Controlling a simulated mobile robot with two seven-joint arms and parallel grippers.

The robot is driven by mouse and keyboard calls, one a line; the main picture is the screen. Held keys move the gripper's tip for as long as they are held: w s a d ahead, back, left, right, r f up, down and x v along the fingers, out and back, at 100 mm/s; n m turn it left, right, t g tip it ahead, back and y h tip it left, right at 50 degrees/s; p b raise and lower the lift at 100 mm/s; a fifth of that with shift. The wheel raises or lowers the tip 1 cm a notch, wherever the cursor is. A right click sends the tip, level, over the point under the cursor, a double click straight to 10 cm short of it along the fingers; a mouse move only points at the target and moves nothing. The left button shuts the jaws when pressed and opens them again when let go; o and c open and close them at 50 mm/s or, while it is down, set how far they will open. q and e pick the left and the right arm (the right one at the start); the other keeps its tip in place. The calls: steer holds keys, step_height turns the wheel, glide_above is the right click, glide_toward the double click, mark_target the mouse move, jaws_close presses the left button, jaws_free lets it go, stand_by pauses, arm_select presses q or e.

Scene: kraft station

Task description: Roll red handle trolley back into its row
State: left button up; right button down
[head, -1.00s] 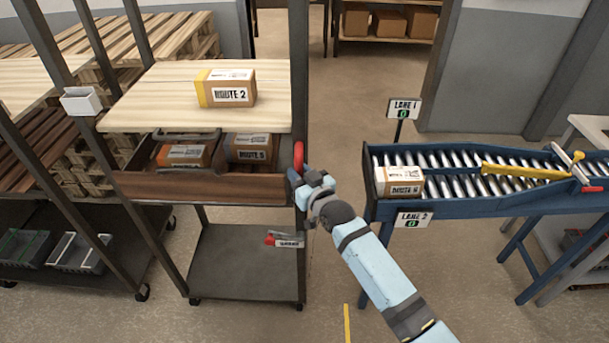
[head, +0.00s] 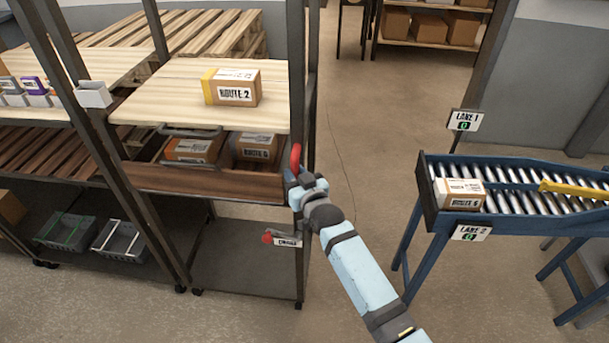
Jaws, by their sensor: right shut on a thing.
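The red handle trolley (head: 210,183) is a dark-framed rack with a pale wood top shelf, a brown middle tray and a grey bottom shelf. Its red handle (head: 295,158) is on the right upright post. My right gripper (head: 294,180) is shut on the red handle; the fingertips are partly hidden by the wrist. A Route 2 box (head: 232,87) rests on the top shelf, and two more boxes sit in the middle tray. My left gripper is not in view.
Another rack with grey bins (head: 120,240) stands close on the trolley's left. A blue roller conveyor (head: 500,190) with a box (head: 460,194) stands on the right. Bare floor (head: 370,150) lies between trolley and conveyor. Pallets (head: 210,35) are behind.

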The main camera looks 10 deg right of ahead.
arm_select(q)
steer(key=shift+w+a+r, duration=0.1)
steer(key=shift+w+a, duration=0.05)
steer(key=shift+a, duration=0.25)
arm_select(e)
steer(key=shift+w+a, duration=0.2)
steer(key=shift+a, duration=0.65)
steer(key=c, duration=1)
jaws_free()
steer(key=shift+a, duration=0.1)
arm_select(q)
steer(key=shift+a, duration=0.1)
arm_select(e)
steer(key=shift+w+a, duration=0.1)
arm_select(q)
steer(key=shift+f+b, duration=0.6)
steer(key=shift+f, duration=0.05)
arm_select(e)
steer(key=v, duration=1.4)
steer(key=shift+r, duration=0.1)
